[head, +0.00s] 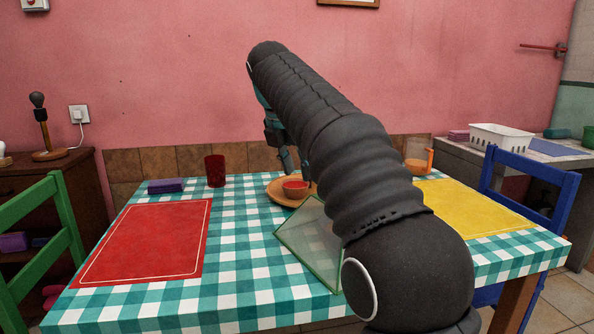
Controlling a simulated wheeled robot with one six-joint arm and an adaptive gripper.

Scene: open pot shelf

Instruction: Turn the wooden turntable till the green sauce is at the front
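The wooden turntable (277,196) lies on the checked tablecloth near the middle of the table, partly covered by my arm. A small bowl (295,189) with a red rim or red contents sits on its visible part. I see no green sauce; the right part of the turntable is hidden behind my arm. My gripper (294,166) points down over the back of the turntable, just behind the red bowl. Its fingers are small and partly covered by my arm, so I cannot tell whether they are open or touch anything.
A clear green-edged panel (312,245) stands tilted in front of the turntable. Red (150,240) and yellow (470,207) mats lie flat. Chairs flank the table.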

